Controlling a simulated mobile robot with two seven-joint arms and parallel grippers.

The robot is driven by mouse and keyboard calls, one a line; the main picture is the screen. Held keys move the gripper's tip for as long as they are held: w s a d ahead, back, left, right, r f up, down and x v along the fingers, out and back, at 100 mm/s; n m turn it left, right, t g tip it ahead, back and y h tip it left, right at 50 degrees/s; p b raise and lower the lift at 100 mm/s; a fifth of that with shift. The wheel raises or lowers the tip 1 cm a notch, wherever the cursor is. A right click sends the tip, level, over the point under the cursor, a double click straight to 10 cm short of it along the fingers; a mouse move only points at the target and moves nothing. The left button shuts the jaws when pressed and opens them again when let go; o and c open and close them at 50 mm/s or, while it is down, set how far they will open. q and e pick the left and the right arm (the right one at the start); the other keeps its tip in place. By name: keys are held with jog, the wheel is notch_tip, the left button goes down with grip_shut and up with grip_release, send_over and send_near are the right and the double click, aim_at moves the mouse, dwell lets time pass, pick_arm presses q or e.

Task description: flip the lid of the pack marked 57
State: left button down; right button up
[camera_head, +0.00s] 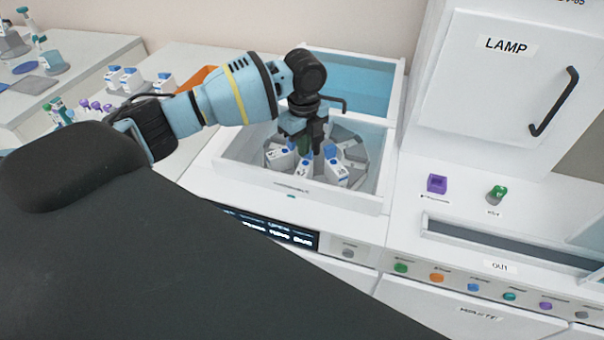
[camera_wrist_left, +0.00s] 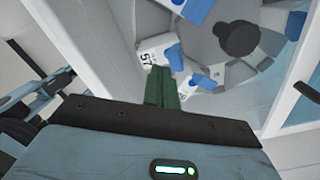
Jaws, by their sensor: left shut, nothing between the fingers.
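The pack marked 57 (camera_wrist_left: 148,50) is white with a blue lid (camera_wrist_left: 174,57) and sits in the round grey carousel (camera_wrist_left: 207,50). My left gripper (camera_wrist_left: 161,84) is shut and empty, its green fingertips right at this pack's near side, by the lid. Whether they touch the lid I cannot tell, nor whether the lid is up or down. In the head view my left gripper (camera_head: 304,145) reaches down into the carousel (camera_head: 357,160) among several white packs with blue lids. Their numbers are too small to read there. My right gripper is not in view.
The carousel sits in a white-walled bay (camera_head: 300,187) with an open, blue-tinted lid (camera_head: 352,85) behind. A dark round knob (camera_wrist_left: 237,38) stands at its hub. The lamp cabinet (camera_head: 495,75) stands to the right. Benches with more packs (camera_head: 125,80) are at left.

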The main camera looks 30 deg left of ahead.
pick_arm(q)
jog(key=shift+s, duration=0.15)
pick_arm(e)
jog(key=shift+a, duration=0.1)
pick_arm(q)
jog(key=shift+s+d+f, duration=0.1)
jog(key=shift+s+f, duration=0.05)
jog(key=shift+s, duration=0.15)
jog(key=shift+s+d+f, duration=0.15)
jog(key=shift+s, duration=0.45)
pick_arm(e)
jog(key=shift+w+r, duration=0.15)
pick_arm(q)
jog(key=shift+f, duration=0.2)
jog(key=shift+f, duration=1.15)
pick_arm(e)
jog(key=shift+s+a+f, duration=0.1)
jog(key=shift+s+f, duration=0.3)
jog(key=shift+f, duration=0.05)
pick_arm(q)
jog(key=shift+w, duration=0.1)
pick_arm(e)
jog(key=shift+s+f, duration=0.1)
